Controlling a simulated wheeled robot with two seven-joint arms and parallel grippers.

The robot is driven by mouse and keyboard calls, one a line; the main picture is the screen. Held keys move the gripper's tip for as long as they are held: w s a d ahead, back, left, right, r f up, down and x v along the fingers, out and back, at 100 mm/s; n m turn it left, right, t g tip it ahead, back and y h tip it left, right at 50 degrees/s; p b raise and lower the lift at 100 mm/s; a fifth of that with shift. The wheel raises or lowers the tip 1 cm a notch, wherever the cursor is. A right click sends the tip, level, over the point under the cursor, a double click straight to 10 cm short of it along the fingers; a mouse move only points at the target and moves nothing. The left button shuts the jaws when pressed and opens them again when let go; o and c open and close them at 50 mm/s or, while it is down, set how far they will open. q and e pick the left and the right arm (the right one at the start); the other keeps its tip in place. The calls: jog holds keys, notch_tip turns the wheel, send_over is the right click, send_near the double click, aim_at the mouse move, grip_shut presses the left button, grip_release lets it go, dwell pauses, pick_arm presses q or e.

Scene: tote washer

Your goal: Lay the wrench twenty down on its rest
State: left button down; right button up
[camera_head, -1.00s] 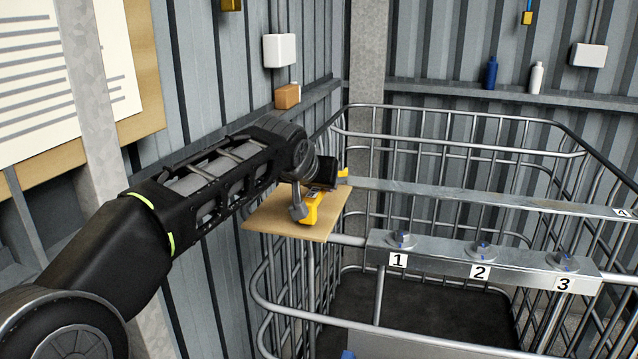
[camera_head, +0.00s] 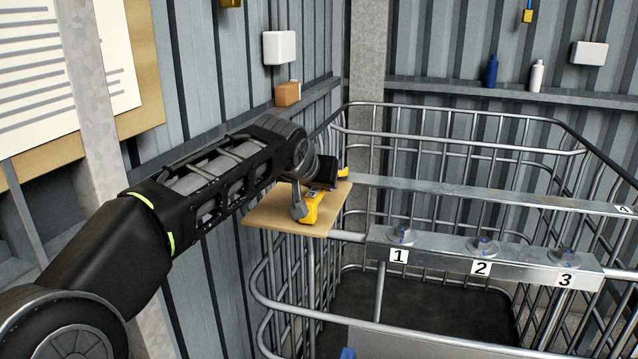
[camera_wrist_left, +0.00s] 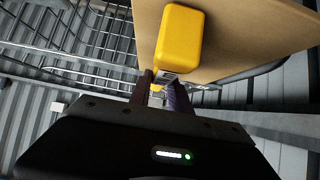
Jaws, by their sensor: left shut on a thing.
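The yellow wrench (camera_head: 311,208) is at the tan board (camera_head: 268,215) on the near-left corner of the cage in the head view. A smaller yellow part shows on the far side of my gripper. My left gripper (camera_wrist_left: 167,88) is shut on the wrench, as the left wrist view shows. There the wrench's yellow block (camera_wrist_left: 178,40) stands in front of the tan board (camera_wrist_left: 245,35). My wrist and gripper hide the wrench's middle in the head view. I cannot tell whether the wrench touches the board. My right gripper is not in view.
A metal bar (camera_head: 432,253) with several numbered knobs runs right of the board. A second rail (camera_head: 480,197) lies behind it. The wire cage (camera_head: 450,105) surrounds a dark floor. The corrugated wall (camera_head: 215,290) is close on the left.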

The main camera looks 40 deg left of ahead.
aim_at(313, 192)
pick_arm(q)
jog(key=c, duration=1.1)
grip_release()
jog(key=shift+o, duration=0.2)
jog(key=o, duration=0.5)
jog(key=shift+s+d, duration=0.1)
jog(key=shift+s, duration=0.1)
jog(key=shift+s+d+b, duration=0.3)
jog(key=shift+s+b, duration=0.4)
jog(key=shift+s, duration=0.25)
jog(key=shift+s+d+b, duration=0.3)
jog(key=shift+s+b, duration=0.35)
jog(key=shift+s, duration=0.25)
jog(key=shift+s+d+b, duration=0.25)
jog(key=shift+s+b, duration=0.1)
jog(key=shift+s, duration=0.3)
jog(key=shift+s+d+b, duration=0.2)
jog(key=shift+s+b, duration=0.1)
jog(key=shift+s, duration=0.3)
jog(key=shift+s+d+b, duration=0.25)
jog(key=shift+s+b, duration=0.1)
jog(key=shift+s, duration=0.3)
jog(key=shift+s+d, duration=0.15)
jog(key=shift+s, duration=0.2)
